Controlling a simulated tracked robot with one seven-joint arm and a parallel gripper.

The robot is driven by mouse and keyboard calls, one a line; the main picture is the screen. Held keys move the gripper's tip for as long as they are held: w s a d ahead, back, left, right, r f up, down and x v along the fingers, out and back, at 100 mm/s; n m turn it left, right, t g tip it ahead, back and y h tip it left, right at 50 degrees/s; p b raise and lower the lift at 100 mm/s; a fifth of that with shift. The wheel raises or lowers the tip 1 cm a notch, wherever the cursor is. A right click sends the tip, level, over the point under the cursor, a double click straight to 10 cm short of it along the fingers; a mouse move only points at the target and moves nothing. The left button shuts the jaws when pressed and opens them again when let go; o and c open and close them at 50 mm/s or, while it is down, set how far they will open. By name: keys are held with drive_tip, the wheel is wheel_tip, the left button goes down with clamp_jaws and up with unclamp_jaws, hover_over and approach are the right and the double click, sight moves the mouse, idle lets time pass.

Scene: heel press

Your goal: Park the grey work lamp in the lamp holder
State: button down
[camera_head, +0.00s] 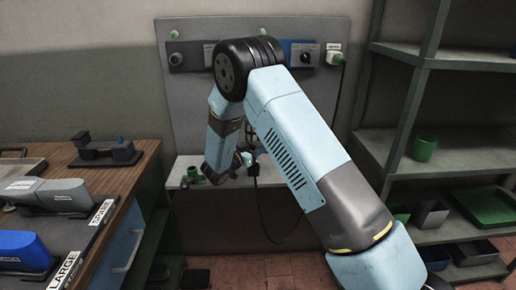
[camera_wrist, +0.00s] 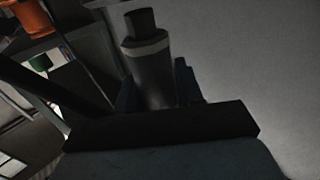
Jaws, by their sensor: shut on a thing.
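My gripper (camera_head: 245,160) is in front of the lower part of the grey back panel, low over the narrow shelf, and mostly hidden by my arm in the head view. In the wrist view my gripper (camera_wrist: 158,95) is shut on the grey work lamp (camera_wrist: 152,72), a dark grey cylinder with a lighter band and a dark cap, tilted slightly in that picture. In the head view only a small dark part beside the gripper shows, with a black cable hanging from it.
The grey back panel (camera_head: 200,95) carries switches and a white plug (camera_head: 335,55) with a cable looping down. A wooden bench (camera_head: 140,160) with shoe forms is at left. Shelving (camera_head: 425,60) with a green cup (camera_head: 423,149) and green tray (camera_head: 488,207) is at right.

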drive_tip(key=shift+f, duration=0.5)
